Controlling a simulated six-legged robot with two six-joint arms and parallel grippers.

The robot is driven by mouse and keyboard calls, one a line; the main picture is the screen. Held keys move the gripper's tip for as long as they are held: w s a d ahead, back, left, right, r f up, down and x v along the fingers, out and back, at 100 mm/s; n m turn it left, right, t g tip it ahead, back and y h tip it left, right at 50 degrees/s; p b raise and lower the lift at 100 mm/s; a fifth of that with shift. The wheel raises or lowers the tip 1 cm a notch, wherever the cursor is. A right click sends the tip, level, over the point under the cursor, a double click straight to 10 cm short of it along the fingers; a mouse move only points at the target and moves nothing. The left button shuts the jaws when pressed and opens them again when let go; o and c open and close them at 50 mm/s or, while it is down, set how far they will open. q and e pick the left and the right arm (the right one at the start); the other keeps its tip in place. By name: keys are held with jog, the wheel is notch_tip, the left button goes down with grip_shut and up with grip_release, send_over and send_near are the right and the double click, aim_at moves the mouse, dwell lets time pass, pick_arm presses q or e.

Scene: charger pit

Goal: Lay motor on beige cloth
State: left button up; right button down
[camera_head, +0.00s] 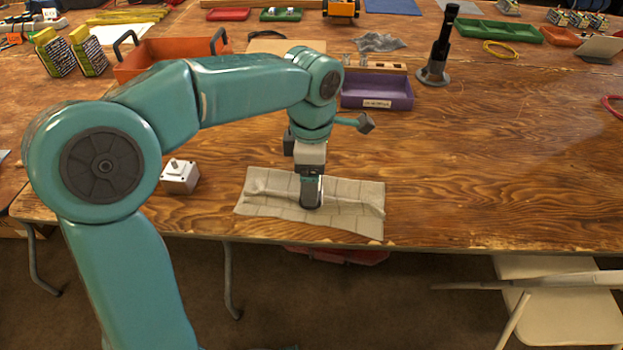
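The beige cloth (350,205) lies wrinkled near the front edge of the table. My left arm reaches over from the left, and its gripper (311,195) points down at the middle of the cloth. A dark, rounded, shiny shape shows at the fingertips, low over or touching the cloth. I cannot tell whether it is only the fingers or a dark cylindrical motor held between them. A small pale boxy unit with a short shaft on top, possibly a motor (180,177), stands on the table left of the cloth. My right gripper is not in view.
A purple bin (377,91) and a wooden block with holes (375,66) stand behind the cloth. A black post on a grey base (436,72) stands farther right. An orange-red bin (160,55) is at the back left.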

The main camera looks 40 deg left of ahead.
pick_arm(q)
jog(key=shift+f, duration=0.1)
jog(key=shift+f+b, duration=0.35)
jog(key=shift+f, duration=0.25)
jog(key=o, duration=1.2)
notch_tip(320, 180, up, 13)
jog(key=p, duration=0.5)
jog(key=shift+r, duration=0.1)
